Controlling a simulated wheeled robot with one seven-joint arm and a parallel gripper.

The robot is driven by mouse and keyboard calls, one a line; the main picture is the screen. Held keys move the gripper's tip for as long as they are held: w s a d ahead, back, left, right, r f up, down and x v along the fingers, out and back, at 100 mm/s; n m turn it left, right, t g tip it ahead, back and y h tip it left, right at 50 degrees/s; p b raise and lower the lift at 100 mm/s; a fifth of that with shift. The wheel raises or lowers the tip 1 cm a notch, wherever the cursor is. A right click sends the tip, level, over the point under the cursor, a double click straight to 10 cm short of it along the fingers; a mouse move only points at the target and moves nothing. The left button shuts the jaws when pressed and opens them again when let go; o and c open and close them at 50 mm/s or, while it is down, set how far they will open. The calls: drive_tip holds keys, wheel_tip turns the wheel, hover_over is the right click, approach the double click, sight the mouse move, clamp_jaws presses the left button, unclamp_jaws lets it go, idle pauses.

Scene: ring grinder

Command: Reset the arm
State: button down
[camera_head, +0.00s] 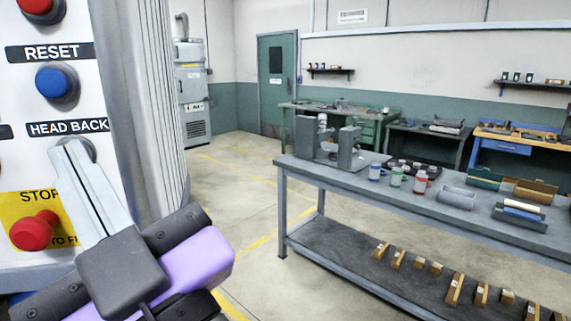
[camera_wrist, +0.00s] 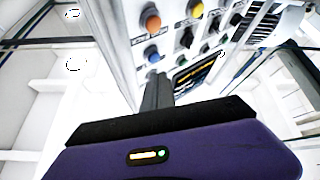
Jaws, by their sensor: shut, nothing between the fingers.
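My gripper (camera_head: 68,150) is at the left in the head view, in front of a white control panel (camera_head: 25,95). Its fingers are shut and hold nothing. The fingertips overlap the button under the "HEAD BACK" label (camera_head: 67,127) and partly hide it; I cannot tell whether they touch it. A blue button (camera_head: 54,82) under "RESET" is above, and a red stop button (camera_head: 35,231) on yellow is lower left. In the wrist view the shut fingers (camera_wrist: 158,82) point at the panel, with orange (camera_wrist: 151,21) and yellow (camera_wrist: 195,9) buttons showing beyond.
A grey column (camera_head: 140,100) stands right beside the panel. To the right is a workbench (camera_head: 340,178) with bottles, holders and a grey fixture (camera_head: 305,137); its lower shelf holds several small blocks. Open floor (camera_head: 235,190) lies between the column and the bench. Further benches line the back wall.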

drive_tip(key=d+f+m+t+h, duration=0.6)
drive_tip(key=d+f+m+h, duration=0.45)
drive_tip(key=d+f, duration=1.2)
drive_tip(key=s+d+f+m+g+h, duration=0.1)
drive_tip(key=s+d+f+g+h, duration=0.2)
drive_tip(key=s+d+f, duration=0.4)
drive_tip(key=s+d+f+m+g+h, duration=0.2)
drive_tip(key=s+d+f+h, duration=0.3)
drive_tip(key=s+f, duration=0.8)
drive_tip(key=shift+s+d+f+g, duration=0.2)
drive_tip(key=shift+s+d+g, duration=0.3)
drive_tip(key=shift+s+d, duration=0.4)
drive_tip(key=shift+h, duration=0.25)
